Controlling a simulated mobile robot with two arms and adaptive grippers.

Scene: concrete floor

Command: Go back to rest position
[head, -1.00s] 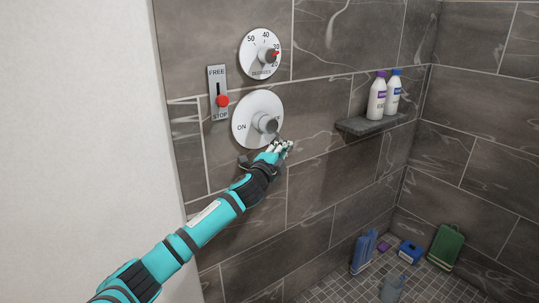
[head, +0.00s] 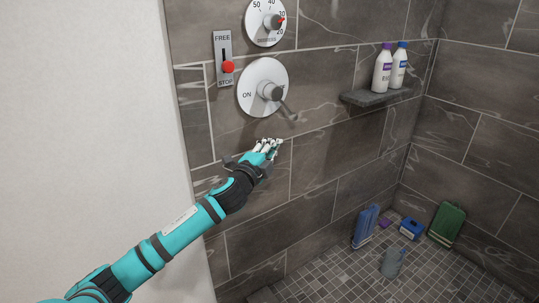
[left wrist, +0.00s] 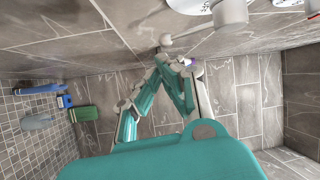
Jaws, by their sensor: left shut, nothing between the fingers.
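My left gripper (head: 268,147) is in the middle of the head view, just below the round on/off shower knob (head: 262,88). It is shut and empty, and its fingertips are apart from the knob's lever. In the left wrist view the gripper's fingers (left wrist: 172,62) come together. The knob's lever points to the lower right, toward the side opposite ON; part of the label on that side is hidden. My right gripper is in neither view.
A temperature dial (head: 266,20) and a red-knobbed FREE/STOP slider (head: 228,67) are on the tiled wall. Two bottles stand on a dark shelf (head: 372,98). A white wall (head: 85,130) is at left.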

